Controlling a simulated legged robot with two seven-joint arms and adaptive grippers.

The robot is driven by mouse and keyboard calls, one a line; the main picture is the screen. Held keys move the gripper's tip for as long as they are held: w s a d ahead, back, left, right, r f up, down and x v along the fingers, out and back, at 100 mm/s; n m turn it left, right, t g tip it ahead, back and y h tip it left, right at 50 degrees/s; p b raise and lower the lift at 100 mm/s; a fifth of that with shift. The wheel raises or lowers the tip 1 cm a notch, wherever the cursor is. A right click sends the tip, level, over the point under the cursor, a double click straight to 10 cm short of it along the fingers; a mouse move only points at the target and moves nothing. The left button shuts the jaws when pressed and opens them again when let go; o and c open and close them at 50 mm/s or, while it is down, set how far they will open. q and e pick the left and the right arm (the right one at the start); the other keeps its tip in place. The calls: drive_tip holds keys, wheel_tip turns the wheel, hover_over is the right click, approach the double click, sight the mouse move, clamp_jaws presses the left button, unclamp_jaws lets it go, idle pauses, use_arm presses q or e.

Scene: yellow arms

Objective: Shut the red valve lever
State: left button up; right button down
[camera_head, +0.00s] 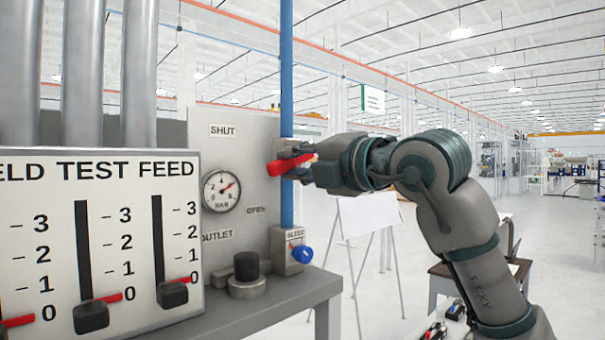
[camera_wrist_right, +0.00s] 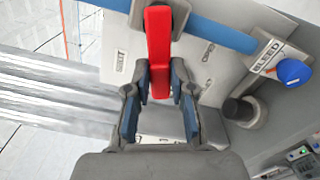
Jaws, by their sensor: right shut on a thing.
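The red valve lever (camera_head: 289,164) sits on the valve body on the blue vertical pipe (camera_head: 286,70), just right of the pressure gauge. It points roughly sideways across the pipe, toward my gripper. My right gripper (camera_head: 312,162) comes in from the right and is at the lever. In the right wrist view the red lever (camera_wrist_right: 158,50) lies between the two blue-padded fingers of my right gripper (camera_wrist_right: 160,85), which are closed around its end. My left gripper is not in view.
A panel with a SHUT label (camera_head: 222,130) and a gauge (camera_head: 221,190) stands behind the lever. A blue bleed knob (camera_head: 302,253) and a black knob (camera_head: 246,265) are below. A slider board (camera_head: 100,225) fills the left. Space right of the pipe holds a whiteboard (camera_head: 368,214).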

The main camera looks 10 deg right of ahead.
drive_tip(key=shift+r+m, duration=0.45)
drive_tip(key=shift+m, duration=0.5)
drive_tip(key=shift+r+m, duration=0.4)
drive_tip(key=shift+m, duration=0.55)
drive_tip(key=c, duration=1)
unclamp_jaws()
drive_tip(key=shift+w+a, duration=0.1)
drive_tip(key=shift+w, duration=0.05)
drive_tip(key=shift+w+a+f, duration=0.2)
drive_tip(key=shift+w+a, duration=0.1)
drive_tip(key=shift+w, duration=0.2)
drive_tip(key=shift+s, duration=0.15)
drive_tip(key=v, duration=1.1)
drive_tip(key=shift+s+d+f, duration=0.1)
drive_tip(key=shift+s, duration=0.05)
